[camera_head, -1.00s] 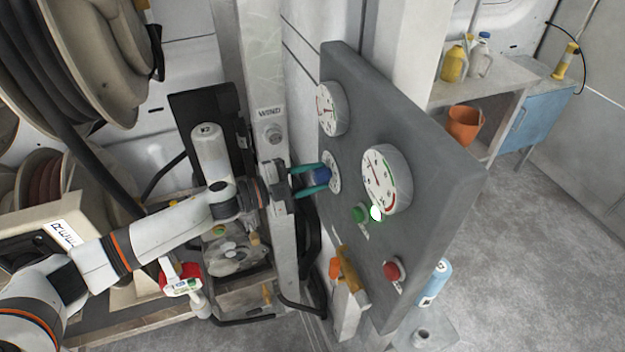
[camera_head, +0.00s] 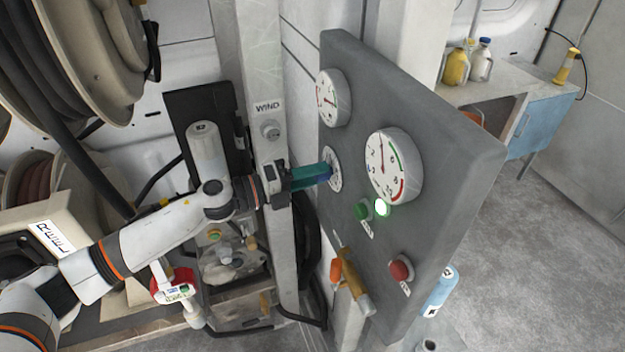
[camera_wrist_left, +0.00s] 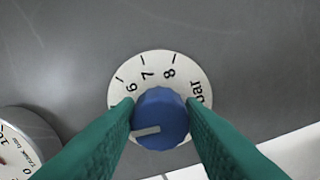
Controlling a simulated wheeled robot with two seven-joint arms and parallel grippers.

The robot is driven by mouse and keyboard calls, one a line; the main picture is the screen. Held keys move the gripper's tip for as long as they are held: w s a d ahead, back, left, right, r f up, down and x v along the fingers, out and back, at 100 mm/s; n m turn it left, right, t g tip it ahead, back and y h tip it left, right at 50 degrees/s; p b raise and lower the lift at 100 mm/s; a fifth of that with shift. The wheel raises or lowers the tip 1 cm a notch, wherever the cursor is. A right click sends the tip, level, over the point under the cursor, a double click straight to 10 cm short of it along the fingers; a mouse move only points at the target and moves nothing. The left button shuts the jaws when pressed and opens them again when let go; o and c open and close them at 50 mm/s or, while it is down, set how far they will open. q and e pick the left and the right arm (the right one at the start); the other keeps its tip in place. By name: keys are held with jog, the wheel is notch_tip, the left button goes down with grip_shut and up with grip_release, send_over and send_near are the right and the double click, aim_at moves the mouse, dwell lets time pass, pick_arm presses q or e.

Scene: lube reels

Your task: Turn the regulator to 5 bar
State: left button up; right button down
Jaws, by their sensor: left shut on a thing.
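The regulator is a blue knob (camera_wrist_left: 158,120) on a round white dial (camera_wrist_left: 155,65) marked 6, 7, 8 and "bar". My left gripper (camera_head: 322,175), with teal fingers, is shut on the knob; its fingers sit on either side of it in the wrist view (camera_wrist_left: 160,125). The knob's pale pointer line (camera_wrist_left: 146,131) points left and slightly down, below the 6; the number there is hidden by a finger. In the head view the dial (camera_head: 335,170) is partly covered. The large gauge (camera_head: 393,165) beside it has its needle pointing nearly straight up. My right gripper is not in view.
The grey panel (camera_head: 440,150) also carries a smaller gauge (camera_head: 333,97), a green button (camera_head: 362,210), a lit white-green lamp (camera_head: 382,207) and a red button (camera_head: 401,268). An orange-handled valve (camera_head: 352,280) sits below.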

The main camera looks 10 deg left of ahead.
pick_arm(q)
jog(key=shift+f+m+b, duration=0.15)
jog(key=shift+m+b, duration=0.4)
jog(key=shift+m, duration=0.55)
jog(key=o, duration=1)
jog(key=b+v, duration=0.5)
jog(key=v, duration=0.7)
jog(key=shift+d, duration=0.1)
